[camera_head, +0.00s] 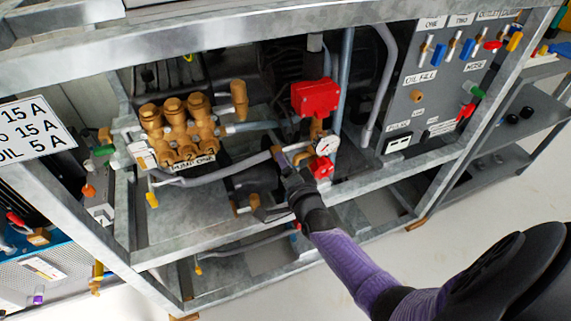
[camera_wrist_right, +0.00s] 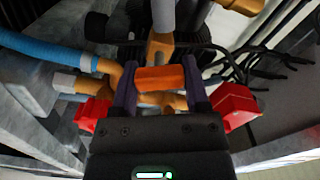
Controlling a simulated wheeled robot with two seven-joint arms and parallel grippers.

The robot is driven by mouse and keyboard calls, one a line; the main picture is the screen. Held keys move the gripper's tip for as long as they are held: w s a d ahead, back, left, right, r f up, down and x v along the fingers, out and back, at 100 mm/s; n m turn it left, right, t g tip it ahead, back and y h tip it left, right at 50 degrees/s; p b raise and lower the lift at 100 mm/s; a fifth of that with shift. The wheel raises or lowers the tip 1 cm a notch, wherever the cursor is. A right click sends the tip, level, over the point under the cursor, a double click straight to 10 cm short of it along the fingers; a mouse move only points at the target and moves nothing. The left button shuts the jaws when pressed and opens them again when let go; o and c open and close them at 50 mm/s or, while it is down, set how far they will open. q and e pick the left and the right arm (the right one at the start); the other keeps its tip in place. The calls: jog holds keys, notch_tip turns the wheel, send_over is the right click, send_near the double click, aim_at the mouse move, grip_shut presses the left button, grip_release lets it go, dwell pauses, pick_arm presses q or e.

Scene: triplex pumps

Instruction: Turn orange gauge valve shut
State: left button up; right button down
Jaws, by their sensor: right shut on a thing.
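The orange gauge valve handle (camera_wrist_right: 161,78) sits between the two fingers of my right gripper (camera_wrist_right: 165,76) in the wrist view. The gripper is shut on it, with a finger on each side. In the head view my right gripper (camera_head: 286,163) reaches in from the lower right to the pipework, just left of the white round gauge (camera_head: 327,145). The handle is mostly hidden there by the gripper. Brass fittings (camera_wrist_right: 158,47) show beyond the handle in the wrist view. My left gripper is not in view.
A red box (camera_head: 315,97) is above the gauge and a red part (camera_head: 322,167) below it. A brass pump block (camera_head: 178,128) stands at the left. A grey panel (camera_head: 436,85) with small coloured valves is at the right.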

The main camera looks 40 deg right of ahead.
jog(key=m, duration=0.3)
jog(key=shift+f, duration=0.2)
jog(key=shift+m+b, duration=0.35)
jog(key=shift+m, duration=0.75)
jog(key=shift+c, duration=0.4)
grip_release()
jog(key=shift+s+r, duration=0.1)
